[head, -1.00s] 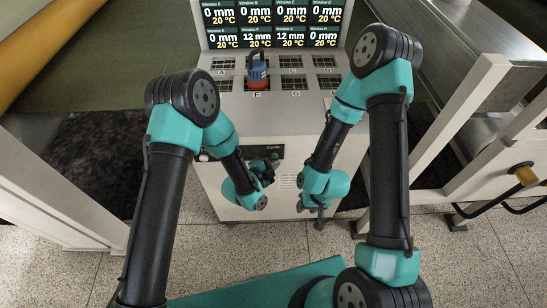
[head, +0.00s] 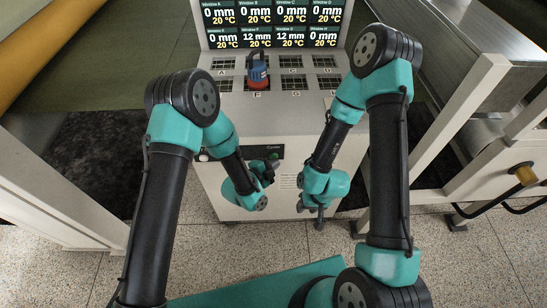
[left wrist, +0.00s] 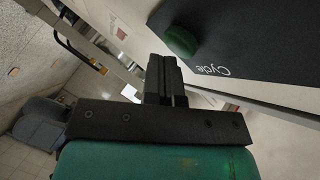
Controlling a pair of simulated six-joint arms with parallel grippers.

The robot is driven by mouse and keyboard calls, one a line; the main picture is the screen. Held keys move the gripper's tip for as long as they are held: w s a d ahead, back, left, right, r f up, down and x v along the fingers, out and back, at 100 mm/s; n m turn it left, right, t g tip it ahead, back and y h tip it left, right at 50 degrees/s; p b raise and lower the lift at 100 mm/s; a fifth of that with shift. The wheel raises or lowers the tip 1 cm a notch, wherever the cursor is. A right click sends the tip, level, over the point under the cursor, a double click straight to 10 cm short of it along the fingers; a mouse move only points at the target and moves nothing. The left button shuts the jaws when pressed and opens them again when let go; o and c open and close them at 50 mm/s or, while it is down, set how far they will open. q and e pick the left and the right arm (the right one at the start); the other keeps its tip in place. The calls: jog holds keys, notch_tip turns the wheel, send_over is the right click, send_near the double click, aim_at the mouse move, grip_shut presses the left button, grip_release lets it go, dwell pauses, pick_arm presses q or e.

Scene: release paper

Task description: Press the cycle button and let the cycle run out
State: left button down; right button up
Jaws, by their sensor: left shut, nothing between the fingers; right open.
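The green cycle button (left wrist: 180,40) sits on a dark panel (left wrist: 235,45) with the label "Cycle" in the left wrist view. The panel (head: 256,147) also shows on the front of the white machine in the head view. My left gripper (head: 272,166) is at the panel, shut and empty. Its fingertips (left wrist: 165,62) are close beside the button in the left wrist view; I cannot tell whether they touch it. My right gripper (head: 319,219) hangs open and empty, lower and to the right, in front of the machine.
The machine's display (head: 272,25) shows several windows, all at 20 °C; two read 12 mm and the others 0 mm. A metal frame (head: 445,130) is at the right.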

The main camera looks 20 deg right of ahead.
pick_arm(q)
jog(key=shift+s, duration=0.1)
jog(key=s, duration=0.2)
jog(key=s+a, duration=0.1)
jog(key=s, duration=0.2)
jog(key=shift+s+a, duration=0.15)
jog(key=shift+s, duration=0.2)
dwell(0.9)
jog(key=w+a+f+n+g+y, duration=0.1)
jog(key=a+f+n+y, duration=0.2)
jog(key=a+n, duration=0.45)
jog(key=a+f+n+g+y, duration=0.1)
jog(key=a+f+n+y, duration=0.25)
jog(key=a, duration=0.75)
jog(key=s+a+n+g+y, duration=0.1)
jog(key=s+a+n+g, duration=0.1)
jog(key=s+a+n, duration=0.3)
jog(key=s+a+f+n+g+y, duration=0.1)
jog(key=s+a+n+g, duration=0.2)
jog(key=a, duration=0.9)
jog(key=s+n, duration=0.3)
jog(key=n, duration=0.2)
jog(key=shift+s+a+n+g+y, duration=0.15)
jog(key=shift+n+g+y, duration=0.15)
jog(key=shift+n+y, duration=0.1)
dwell(1.7)
